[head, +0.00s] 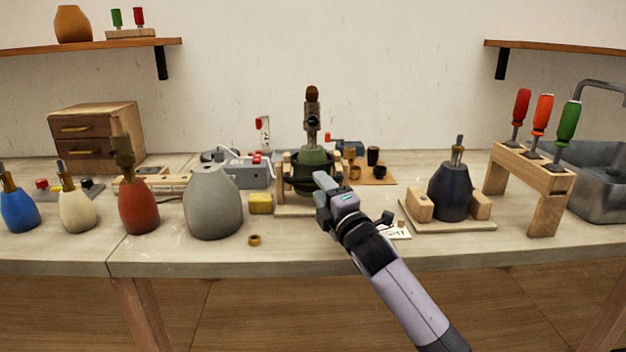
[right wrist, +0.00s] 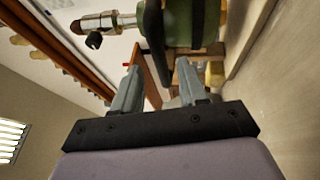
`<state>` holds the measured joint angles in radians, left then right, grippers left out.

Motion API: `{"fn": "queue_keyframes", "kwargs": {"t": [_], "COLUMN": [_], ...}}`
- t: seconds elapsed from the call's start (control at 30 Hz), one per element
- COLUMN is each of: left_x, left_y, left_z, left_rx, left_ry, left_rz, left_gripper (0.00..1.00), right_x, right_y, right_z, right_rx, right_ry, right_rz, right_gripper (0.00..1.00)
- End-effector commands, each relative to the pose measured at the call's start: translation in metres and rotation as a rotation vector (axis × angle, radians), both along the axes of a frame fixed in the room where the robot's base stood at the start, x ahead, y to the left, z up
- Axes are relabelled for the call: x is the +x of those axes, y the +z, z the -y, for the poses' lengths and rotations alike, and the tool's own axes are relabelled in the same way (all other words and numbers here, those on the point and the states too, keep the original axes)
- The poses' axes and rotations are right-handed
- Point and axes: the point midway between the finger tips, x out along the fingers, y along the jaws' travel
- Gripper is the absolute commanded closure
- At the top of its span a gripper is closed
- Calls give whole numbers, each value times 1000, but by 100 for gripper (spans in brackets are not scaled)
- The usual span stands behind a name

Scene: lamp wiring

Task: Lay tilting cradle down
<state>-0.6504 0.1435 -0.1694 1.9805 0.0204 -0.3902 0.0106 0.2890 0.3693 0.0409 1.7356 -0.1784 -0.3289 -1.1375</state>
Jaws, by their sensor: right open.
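The tilting cradle (head: 287,184) stands at the middle of the bench on a wooden base, with wooden posts and a dark ring. It holds a green lamp body (head: 314,157) upright, with a brass fitting and brown top above it. The right wrist view shows the lamp body (right wrist: 180,28) and the cradle's dark band (right wrist: 153,42) close beyond the fingers. My right gripper (head: 324,183) is open and empty in front of the cradle; its fingers also show in the right wrist view (right wrist: 158,88). It hides part of the cradle's front right. My left gripper is out of view.
A grey body (head: 213,203) and yellow block (head: 261,203) stand left of the cradle. A dark lamp (head: 451,190) on a wooden stand and a screwdriver rack (head: 532,170) are to the right. A small brass ring (head: 254,240) lies near the front, where the bench is mostly clear.

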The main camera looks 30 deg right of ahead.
Motion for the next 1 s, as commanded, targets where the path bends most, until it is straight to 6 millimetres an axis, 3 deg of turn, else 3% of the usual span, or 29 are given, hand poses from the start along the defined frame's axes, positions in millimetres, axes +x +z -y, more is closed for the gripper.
{"fn": "queue_keyframes", "kwargs": {"t": [0.3, 0.73, 0.77, 0.87, 0.9, 1.0], "left_x": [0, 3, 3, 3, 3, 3], "left_y": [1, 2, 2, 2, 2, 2], "left_z": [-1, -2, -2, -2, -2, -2], "left_rx": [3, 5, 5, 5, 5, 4], "left_ry": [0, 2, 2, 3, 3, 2], "left_rz": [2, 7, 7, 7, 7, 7], "left_gripper": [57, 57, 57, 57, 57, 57], "right_x": [34, 41, 41, 41, 41, 41], "right_y": [6, 6, 6, 6, 6, 6], "right_z": [5, 6, 6, 6, 6, 6], "right_rx": [2, 2, 2, 2, 2, 2], "right_ry": [0, 1, 1, 0, 0, 0], "right_rz": [-1, -2, -2, -2, -2, -2], "right_gripper": [58, 58, 61, 94, 100, 100]}}
